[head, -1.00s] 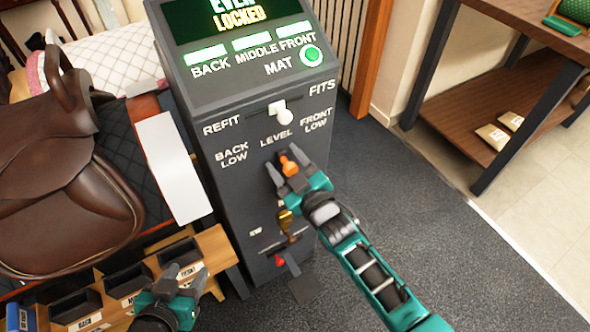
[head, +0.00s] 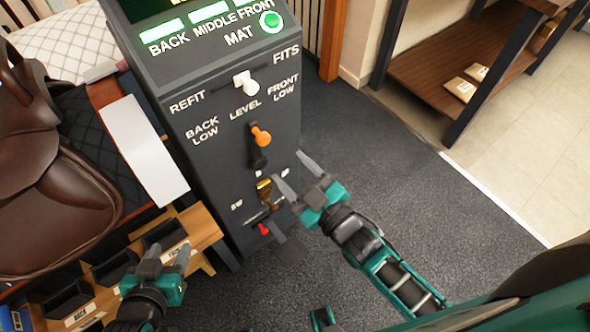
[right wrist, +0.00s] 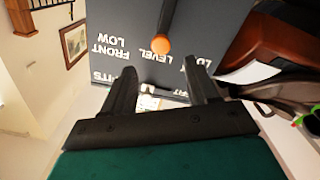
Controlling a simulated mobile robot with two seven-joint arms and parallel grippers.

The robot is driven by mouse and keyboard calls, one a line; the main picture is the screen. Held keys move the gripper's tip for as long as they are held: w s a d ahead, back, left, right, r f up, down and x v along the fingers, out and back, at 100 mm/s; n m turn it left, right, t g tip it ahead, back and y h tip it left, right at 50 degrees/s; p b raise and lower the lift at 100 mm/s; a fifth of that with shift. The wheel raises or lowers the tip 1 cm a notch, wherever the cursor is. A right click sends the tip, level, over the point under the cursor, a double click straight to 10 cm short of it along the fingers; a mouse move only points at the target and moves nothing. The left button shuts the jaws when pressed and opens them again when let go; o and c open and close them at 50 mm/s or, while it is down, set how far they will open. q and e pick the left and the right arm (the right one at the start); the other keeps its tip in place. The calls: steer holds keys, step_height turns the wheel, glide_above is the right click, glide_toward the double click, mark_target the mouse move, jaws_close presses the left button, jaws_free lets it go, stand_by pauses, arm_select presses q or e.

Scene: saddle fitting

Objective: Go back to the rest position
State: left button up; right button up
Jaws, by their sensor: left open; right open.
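My right gripper (head: 296,180) is open and empty in front of the dark console (head: 222,150), below and right of its orange-tipped lever (head: 260,137). In the right wrist view its open fingers (right wrist: 165,90) have nothing between them, and the orange knob (right wrist: 161,46) shows beyond, apart from them. My left gripper (head: 168,257) is open and empty at the lower left, over the front of the wooden rack. Both arms are clear of the lever and the white switch knob (head: 247,84).
A brown saddle (head: 45,190) sits on a quilted pad at the left. A wooden rack (head: 205,226) with black bins (head: 165,234) stands below it. A wooden shelf unit (head: 425,75) is at the upper right. Grey carpet (head: 390,150) is free right of the console.

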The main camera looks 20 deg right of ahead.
stand_by(0.4)
steer(key=s+d+f+m+g+h, duration=0.4)
steer(key=s+d+f+m+g, duration=0.1)
steer(key=s+d+m, duration=0.1)
steer(key=shift+s+d+f+m+g+h+p, duration=0.3)
steer(key=shift+s+d+f+m+g+h, duration=0.1)
steer(key=shift+s+d, duration=0.5)
stand_by(2.8)
